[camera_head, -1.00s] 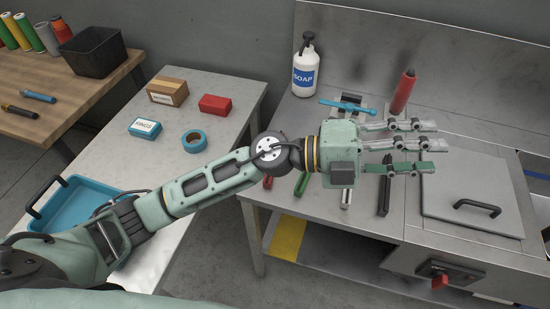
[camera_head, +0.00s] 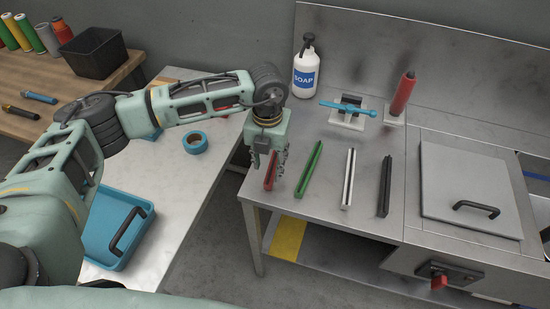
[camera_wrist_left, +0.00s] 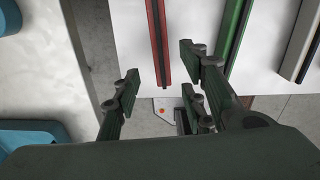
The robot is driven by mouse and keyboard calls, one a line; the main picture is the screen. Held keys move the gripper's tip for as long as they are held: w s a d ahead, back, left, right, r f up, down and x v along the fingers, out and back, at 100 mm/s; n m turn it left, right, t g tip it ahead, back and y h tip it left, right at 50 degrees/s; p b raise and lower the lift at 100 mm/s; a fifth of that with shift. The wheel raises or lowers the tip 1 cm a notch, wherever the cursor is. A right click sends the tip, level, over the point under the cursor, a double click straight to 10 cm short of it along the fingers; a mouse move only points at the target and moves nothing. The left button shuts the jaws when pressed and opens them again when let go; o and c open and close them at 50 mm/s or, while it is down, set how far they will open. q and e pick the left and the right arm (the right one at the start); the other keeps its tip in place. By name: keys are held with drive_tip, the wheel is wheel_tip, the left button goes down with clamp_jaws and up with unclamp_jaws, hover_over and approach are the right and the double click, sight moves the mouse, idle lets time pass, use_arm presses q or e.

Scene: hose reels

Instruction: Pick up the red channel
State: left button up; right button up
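The red channel (camera_head: 271,171) lies lengthwise near the left edge of the steel table, leftmost in a row of channels. In the left wrist view the red channel (camera_wrist_left: 158,40) runs down to the table's front edge, between the spread fingers. My left gripper (camera_head: 268,170) points down over the red channel and partly hides it in the head view. My right gripper is not in view.
Beside it lie a green channel (camera_head: 309,169), a white channel (camera_head: 348,179) and a black channel (camera_head: 384,186). A soap bottle (camera_head: 306,72), a blue-handled tool (camera_head: 347,107) and a red cylinder (camera_head: 403,93) stand behind. A blue tray (camera_head: 93,243) sits on the left table.

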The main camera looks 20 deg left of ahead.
sight(270, 173)
use_arm(q)
wheel_tip(270, 173, down, 4)
drive_tip(key=shift+w+d+r+p, duration=0.1)
drive_tip(key=shift+w+r+p, duration=0.05)
drive_tip(key=shift+p, duration=0.65)
drive_tip(key=shift+f, duration=0.55)
clamp_jaws()
